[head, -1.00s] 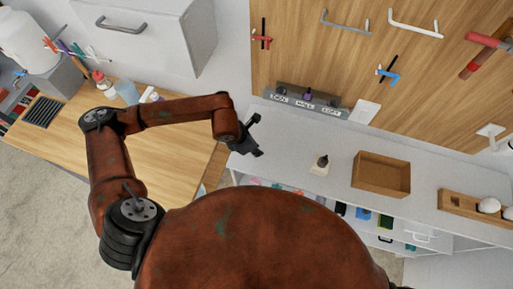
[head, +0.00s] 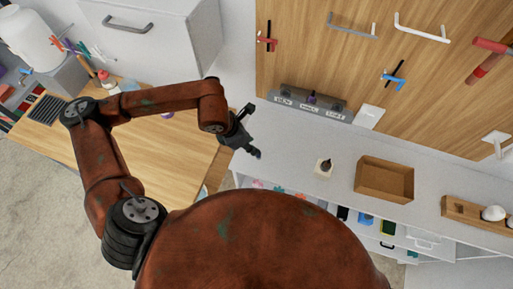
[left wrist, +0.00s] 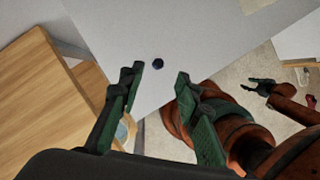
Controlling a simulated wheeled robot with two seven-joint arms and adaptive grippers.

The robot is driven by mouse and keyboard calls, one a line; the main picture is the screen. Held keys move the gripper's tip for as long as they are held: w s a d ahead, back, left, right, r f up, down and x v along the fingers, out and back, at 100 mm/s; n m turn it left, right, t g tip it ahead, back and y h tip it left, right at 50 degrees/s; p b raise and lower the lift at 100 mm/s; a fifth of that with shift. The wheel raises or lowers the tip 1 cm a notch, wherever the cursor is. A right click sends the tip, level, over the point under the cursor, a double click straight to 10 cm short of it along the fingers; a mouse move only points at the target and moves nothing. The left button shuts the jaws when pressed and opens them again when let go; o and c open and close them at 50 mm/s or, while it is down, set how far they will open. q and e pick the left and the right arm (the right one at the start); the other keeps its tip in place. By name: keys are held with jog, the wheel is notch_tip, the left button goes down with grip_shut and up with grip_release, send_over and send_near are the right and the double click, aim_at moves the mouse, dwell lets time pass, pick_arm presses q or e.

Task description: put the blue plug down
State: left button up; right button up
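The blue plug shows as a small dark blue round thing (left wrist: 157,63) on the white counter in the left wrist view, just beyond and between my fingertips. In the head view a bit of blue (head: 258,154) shows at the lower fingertip of my left gripper (head: 251,130). That gripper is open, its two fingers apart, and it also shows in the left wrist view (left wrist: 168,72) with nothing between the fingers. My right gripper (left wrist: 262,86) is small at the right of the left wrist view, and its opening is unclear.
The white counter (head: 290,165) holds a small white block with a dark peg (head: 324,167), an open brown box (head: 385,179) and a grey labelled holder (head: 305,103) along the back. A wooden table (head: 165,150) stands left. The counter around the plug is clear.

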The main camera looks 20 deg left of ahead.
pick_arm(q)
jog(key=shift+v, duration=1.7)
jog(key=shift+f, duration=0.1)
